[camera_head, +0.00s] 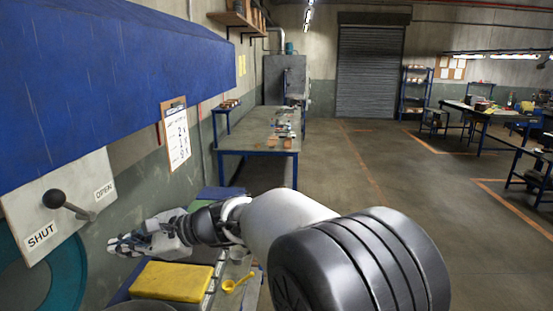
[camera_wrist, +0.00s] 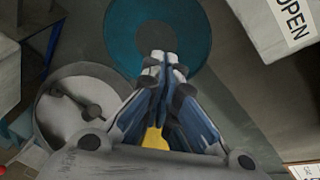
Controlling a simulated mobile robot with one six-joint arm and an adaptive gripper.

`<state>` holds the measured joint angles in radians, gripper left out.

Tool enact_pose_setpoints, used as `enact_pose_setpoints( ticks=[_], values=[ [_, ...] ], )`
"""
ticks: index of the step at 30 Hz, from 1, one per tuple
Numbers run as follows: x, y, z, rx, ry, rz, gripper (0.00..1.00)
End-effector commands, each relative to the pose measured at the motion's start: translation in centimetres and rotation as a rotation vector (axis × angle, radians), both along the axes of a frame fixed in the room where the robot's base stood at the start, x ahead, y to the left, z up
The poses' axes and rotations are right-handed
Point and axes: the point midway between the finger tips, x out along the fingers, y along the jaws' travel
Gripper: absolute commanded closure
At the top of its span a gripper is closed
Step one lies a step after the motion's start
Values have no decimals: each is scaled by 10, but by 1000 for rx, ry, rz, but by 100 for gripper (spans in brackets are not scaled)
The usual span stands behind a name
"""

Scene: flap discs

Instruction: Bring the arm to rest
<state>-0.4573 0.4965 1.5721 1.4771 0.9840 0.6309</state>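My arm (camera_head: 290,225) reaches out from the lower right of the head view toward the left wall. My gripper (camera_head: 127,244) is at its far end, beside the lever panel and above the bench. In the wrist view my gripper (camera_wrist: 164,68) has its fingertips together, and I see nothing held between them. The gripper is apart from the lever (camera_head: 68,205) on the SHUT/OPEN panel (camera_head: 60,180).
A yellow block (camera_head: 172,281) and a yellow scoop (camera_head: 238,283) lie on the bench below. A teal round part (camera_head: 82,270) is on the wall; it also shows in the wrist view (camera_wrist: 195,30). A blue hood (camera_head: 100,70) hangs above. Open floor (camera_head: 350,175) lies to the right.

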Motion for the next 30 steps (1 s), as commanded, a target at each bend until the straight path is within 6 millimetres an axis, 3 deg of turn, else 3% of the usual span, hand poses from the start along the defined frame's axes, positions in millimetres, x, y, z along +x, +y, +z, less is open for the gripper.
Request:
enact_pose_setpoints(
  ticks=[1, 8, 18, 21, 24, 30],
  values=[
    [-10, -26, 2, -52, -77, 15, 100],
    [-72, -158, -20, -389, -439, 146, 100],
    [-184, -350, -94, -957, -822, 425, 100],
    [-213, -395, -117, -1109, -880, 517, 100],
    [-234, -428, -134, -1226, -913, 595, 100],
    [-253, -457, -148, -1330, -930, 675, 100]
  ],
)
